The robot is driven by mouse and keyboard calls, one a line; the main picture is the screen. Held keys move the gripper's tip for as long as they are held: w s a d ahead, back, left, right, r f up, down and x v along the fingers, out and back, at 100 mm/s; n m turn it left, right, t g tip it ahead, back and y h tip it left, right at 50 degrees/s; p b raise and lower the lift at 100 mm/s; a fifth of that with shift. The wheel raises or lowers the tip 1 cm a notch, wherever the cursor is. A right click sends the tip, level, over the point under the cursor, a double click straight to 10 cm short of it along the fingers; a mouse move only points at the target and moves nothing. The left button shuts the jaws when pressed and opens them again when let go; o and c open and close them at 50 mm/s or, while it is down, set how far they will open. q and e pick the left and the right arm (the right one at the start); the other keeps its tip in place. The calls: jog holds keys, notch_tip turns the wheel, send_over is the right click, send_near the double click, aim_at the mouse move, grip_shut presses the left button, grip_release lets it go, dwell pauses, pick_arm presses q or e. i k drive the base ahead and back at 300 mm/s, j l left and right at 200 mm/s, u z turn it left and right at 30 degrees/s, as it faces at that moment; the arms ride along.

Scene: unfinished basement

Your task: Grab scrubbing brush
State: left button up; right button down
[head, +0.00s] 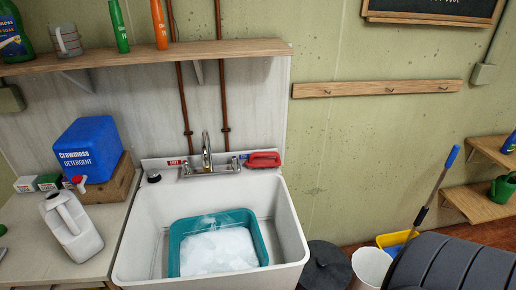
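A red scrubbing brush (263,159) lies on the back right ledge of the white utility sink (290,232), to the right of the chrome faucet (207,155). Its bristles cannot be made out from here. A teal basin (262,243) of white suds sits inside the sink. Neither of my grippers is in view.
A blue detergent container (88,150) on a wooden box and a white jug (71,227) stand on the left counter. A wooden shelf (150,56) with bottles hangs above the sink. A white bin (371,267) and yellow bucket (395,240) stand at right.

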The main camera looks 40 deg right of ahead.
aim_at(253, 162)
jog(key=z, duration=1.25)
jog(key=i+l+u, duration=0.15)
jog(key=l, duration=0.4)
jog(key=l+u, duration=0.15)
jog(key=l, duration=0.4)
jog(key=i+l+u, duration=0.15)
jog(key=l, duration=0.4)
